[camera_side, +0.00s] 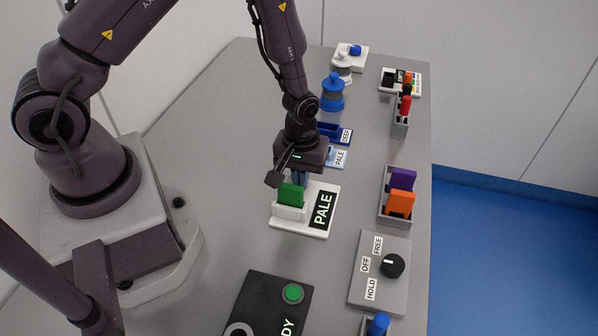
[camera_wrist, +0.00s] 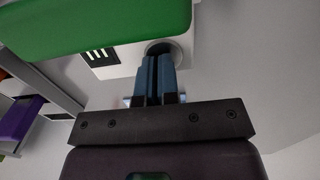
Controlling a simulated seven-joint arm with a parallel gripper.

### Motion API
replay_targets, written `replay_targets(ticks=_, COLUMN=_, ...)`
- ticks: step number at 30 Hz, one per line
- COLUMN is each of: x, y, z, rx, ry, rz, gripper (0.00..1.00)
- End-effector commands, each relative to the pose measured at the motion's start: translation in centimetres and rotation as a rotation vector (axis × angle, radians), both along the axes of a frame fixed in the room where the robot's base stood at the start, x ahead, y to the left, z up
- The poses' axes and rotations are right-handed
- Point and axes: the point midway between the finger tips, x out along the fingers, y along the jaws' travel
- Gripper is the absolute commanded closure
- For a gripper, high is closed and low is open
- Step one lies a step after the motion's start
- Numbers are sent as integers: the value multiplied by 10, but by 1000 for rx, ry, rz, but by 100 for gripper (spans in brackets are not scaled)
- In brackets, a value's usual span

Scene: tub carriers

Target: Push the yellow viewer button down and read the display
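The white viewer (camera_side: 295,229) stands mid-table, with a green slab (camera_side: 291,195) upright in its holder. Its black display (camera_side: 322,209) reads PALE. My gripper (camera_side: 300,182) is down at the viewer, just behind the green slab. In the wrist view my blue fingers (camera_wrist: 158,52) are together, with nothing seen between them, and their tips are at a round grey ring (camera_wrist: 172,43) on the viewer. The green slab (camera_wrist: 90,22) fills the upper left there. No yellow shows; the fingers cover the ring's middle, so I cannot see the button or tell how deep it is.
Near the front are a black box with a green button (camera_side: 293,293) and a grey dial panel (camera_side: 391,266). On the right, a grey rack (camera_side: 395,222) holds purple and orange pieces.

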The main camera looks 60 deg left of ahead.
Motion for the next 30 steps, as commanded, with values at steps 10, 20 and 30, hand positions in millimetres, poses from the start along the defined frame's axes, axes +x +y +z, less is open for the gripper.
replay_targets(ticks=10, x=-2, y=1, z=36, rx=1, ry=1, rz=0, gripper=100)
replay_targets(ticks=20, x=0, y=2, z=76, rx=0, ry=1, rz=0, gripper=100)
replay_targets(ticks=30, x=-1, y=2, z=81, rx=0, ry=3, rz=1, gripper=100)
